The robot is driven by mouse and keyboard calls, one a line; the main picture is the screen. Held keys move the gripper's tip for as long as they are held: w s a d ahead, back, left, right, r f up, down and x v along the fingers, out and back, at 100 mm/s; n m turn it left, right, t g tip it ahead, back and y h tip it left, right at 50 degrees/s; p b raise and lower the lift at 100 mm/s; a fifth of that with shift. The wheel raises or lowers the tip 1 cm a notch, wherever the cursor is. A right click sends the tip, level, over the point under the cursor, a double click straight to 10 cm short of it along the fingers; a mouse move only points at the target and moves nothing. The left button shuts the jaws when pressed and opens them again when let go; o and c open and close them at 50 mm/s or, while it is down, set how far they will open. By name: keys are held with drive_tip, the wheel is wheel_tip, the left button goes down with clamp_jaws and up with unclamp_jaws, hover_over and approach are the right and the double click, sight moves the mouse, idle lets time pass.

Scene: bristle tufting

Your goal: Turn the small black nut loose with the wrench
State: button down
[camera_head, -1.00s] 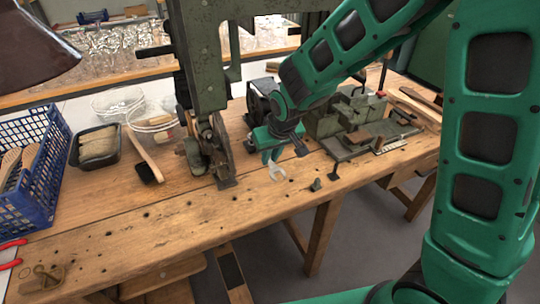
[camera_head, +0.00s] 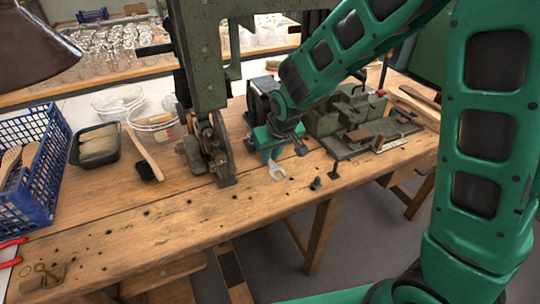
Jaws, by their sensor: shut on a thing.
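My gripper (camera_head: 272,153) is over the right-middle part of the wooden bench. It is shut on a wrench (camera_head: 277,171), whose pale grey open jaw points down toward the bench's front edge. The rest of the wrench is hidden by the gripper. A small dark piece (camera_head: 316,183) stands on the bench to the right of the wrench jaw, apart from it. It may be the small black nut, but it is too small to be sure. A second small dark upright piece (camera_head: 334,171) stands to its right.
A green machine (camera_head: 215,150) stands left of my gripper. A vise-like fixture (camera_head: 355,120) stands to the right. A brush (camera_head: 147,160), a black tray (camera_head: 96,152), clear tubs (camera_head: 155,118) and a blue crate (camera_head: 60,165) are on the left. The front left bench is mostly clear.

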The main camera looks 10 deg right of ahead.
drive_tip(key=shift+f, duration=0.6)
idle(0.6)
drive_tip(key=shift+w+d+n+y, duration=0.3)
drive_tip(key=shift+d+n, duration=0.3)
drive_tip(key=shift+d, duration=0.1)
